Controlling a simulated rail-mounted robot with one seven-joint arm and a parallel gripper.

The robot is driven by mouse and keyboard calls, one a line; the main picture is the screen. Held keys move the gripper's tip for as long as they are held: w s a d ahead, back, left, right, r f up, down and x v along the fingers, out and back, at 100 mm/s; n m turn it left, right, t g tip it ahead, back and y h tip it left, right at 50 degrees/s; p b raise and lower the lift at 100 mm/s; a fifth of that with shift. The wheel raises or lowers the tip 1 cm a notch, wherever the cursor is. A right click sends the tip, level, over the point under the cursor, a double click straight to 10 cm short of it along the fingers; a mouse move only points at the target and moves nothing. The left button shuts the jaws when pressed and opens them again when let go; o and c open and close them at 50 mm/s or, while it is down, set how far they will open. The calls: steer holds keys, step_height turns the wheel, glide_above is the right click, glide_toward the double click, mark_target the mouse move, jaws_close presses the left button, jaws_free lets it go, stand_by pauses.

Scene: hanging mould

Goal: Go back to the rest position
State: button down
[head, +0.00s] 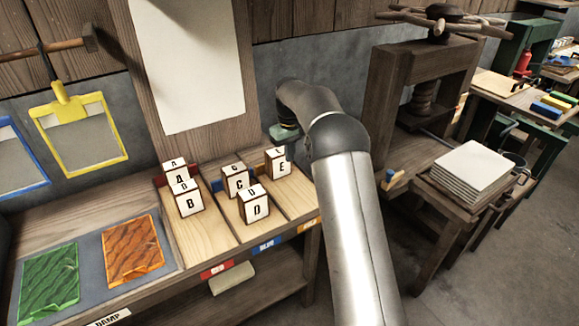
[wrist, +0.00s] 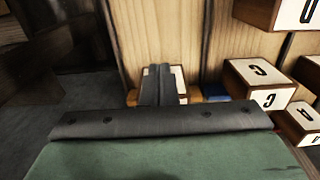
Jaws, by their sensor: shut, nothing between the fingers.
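My gripper (wrist: 158,85) shows in the wrist view with its dark fingers together and nothing between them. A pale block, partly hidden, lies just behind the fingers. In the head view my gripper (head: 287,138) hangs low at the right end of the shelf, close to the block marked E (head: 279,163). The forearm partly covers it there. I cannot tell whether the fingers touch that block. Letter blocks stand on the shelf: A (head: 174,170), B (head: 189,199), C (head: 235,180) and D (head: 254,206).
A white sheet (head: 190,60) hangs on the board behind the blocks. Green (head: 50,280) and orange (head: 132,250) pads lie at left. Framed screens, one yellow (head: 78,130), hang on the wall. A wooden press (head: 385,95) and a stack of white tiles (head: 470,168) stand at right.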

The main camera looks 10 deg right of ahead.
steer(key=s+a+r+m, duration=0.1)
steer(key=s+a+r, duration=0.1)
steer(key=s+r, duration=0.5)
steer(key=s+a+r, duration=0.1)
steer(key=s+r, duration=0.1)
steer(key=s, duration=0.9)
steer(key=s+f+m, duration=0.1)
steer(key=s+f, duration=0.1)
steer(key=s, duration=1.1)
steer(key=s+a+f+m, duration=0.1)
steer(key=s+f, duration=0.2)
steer(key=s, duration=1.1)
steer(key=shift+f, duration=0.1)
